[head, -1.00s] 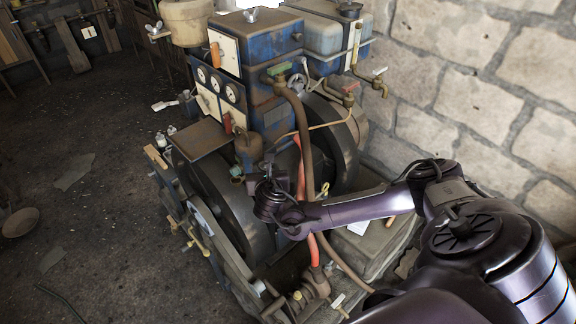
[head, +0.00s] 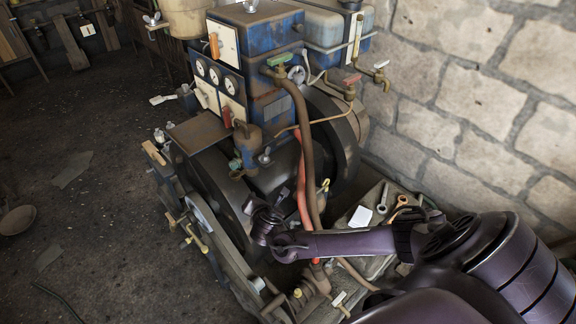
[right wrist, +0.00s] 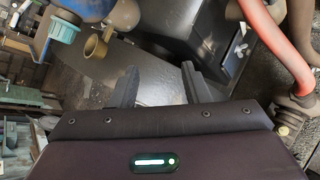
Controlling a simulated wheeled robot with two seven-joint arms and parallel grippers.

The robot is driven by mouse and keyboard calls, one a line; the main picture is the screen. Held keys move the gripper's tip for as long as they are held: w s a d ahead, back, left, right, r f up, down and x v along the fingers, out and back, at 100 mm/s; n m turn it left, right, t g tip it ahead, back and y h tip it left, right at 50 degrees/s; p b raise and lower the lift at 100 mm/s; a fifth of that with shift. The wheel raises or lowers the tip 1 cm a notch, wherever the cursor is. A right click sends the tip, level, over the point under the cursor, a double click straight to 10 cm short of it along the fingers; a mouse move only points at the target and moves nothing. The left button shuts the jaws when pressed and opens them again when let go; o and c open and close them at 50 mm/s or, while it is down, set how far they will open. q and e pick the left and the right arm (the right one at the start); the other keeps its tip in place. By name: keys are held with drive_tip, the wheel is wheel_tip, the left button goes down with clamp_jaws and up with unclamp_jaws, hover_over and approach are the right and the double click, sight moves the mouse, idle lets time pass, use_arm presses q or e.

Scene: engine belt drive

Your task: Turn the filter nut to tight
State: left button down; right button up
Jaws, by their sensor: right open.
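A brown cylindrical filter body (head: 247,144) hangs on the front of the blue engine housing. A small winged nut (head: 265,155) sits at its lower right, and a teal fitting (head: 236,164) is below left of it. I cannot tell for certain which is the filter nut. My left gripper is not in view.
A red hose (head: 302,185) and a brown hose (head: 308,140) run down just right of my right gripper. The large dark flywheel (head: 347,150) stands behind them. Wrenches (head: 383,197) lie on a tray at right, near the stone wall (head: 480,90).

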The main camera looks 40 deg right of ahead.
drive_tip(key=s+f+m+g, duration=0.1)
drive_tip(key=s+f+m, duration=0.2)
drive_tip(key=f, duration=0.4)
drive_tip(key=s+f+m+g+y+b, duration=0.1)
drive_tip(key=s+f+m, duration=0.2)
drive_tip(key=s+f, duration=0.3)
drive_tip(key=s+f+m+g+y+b, duration=0.1)
drive_tip(key=s+f+m+g, duration=0.1)
drive_tip(key=f, duration=0.7)
drive_tip(key=s+m, duration=0.1)
drive_tip(key=s, duration=0.1)
drive_tip(key=shift+s+a+f, duration=0.2)
drive_tip(key=shift+s+a, duration=0.05)
drive_tip(key=shift+s, duration=0.1)
